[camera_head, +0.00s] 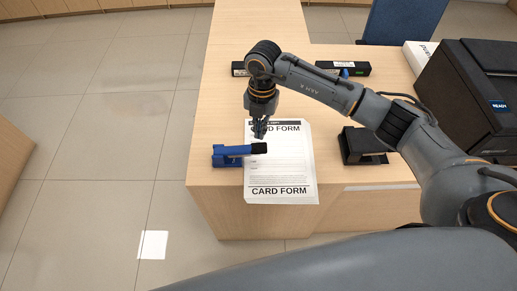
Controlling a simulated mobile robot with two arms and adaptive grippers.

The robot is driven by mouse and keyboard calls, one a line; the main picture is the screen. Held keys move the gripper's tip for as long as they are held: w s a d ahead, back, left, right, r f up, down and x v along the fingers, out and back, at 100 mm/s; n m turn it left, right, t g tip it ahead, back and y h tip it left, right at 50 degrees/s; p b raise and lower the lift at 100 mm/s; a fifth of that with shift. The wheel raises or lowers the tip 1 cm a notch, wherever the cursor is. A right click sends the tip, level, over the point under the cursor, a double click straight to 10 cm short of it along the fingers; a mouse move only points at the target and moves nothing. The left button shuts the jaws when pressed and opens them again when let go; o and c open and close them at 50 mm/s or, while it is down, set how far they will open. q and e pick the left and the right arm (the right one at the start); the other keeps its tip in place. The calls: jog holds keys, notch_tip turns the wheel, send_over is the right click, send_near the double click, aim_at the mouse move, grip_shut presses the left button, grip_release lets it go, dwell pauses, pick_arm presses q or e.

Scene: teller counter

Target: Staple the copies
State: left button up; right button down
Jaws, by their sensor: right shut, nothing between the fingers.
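The copies, a stack of white sheets headed CARD FORM (282,177), lie on the wooden counter, with their lower edge at the counter's front edge. A blue stapler (230,155) with a dark tip lies across the left edge of the stack, its tip over the paper. My right gripper (259,134) points down above the upper left part of the stack, just above the stapler's dark tip. It is shut with nothing in it. I cannot tell whether it touches the stapler or the paper. It hides part of the sheet's heading. My left gripper is not in view.
A black device (362,146) stands right of the stack. A large dark printer (468,98) with a READY screen fills the counter's right side. Dark boxes (342,68) lie at the back. A white sheet (152,245) lies on the floor. The counter (215,120) is bare at left.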

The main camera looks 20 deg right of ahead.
aim_at(260, 144)
jog(key=shift+s+a+f+b, duration=0.15)
jog(key=shift+f+b, duration=0.65)
jog(key=shift+f, duration=0.85)
notch_tip(260, 144, down, 4)
jog(key=b, duration=0.3)
jog(key=shift+f, duration=0.25)
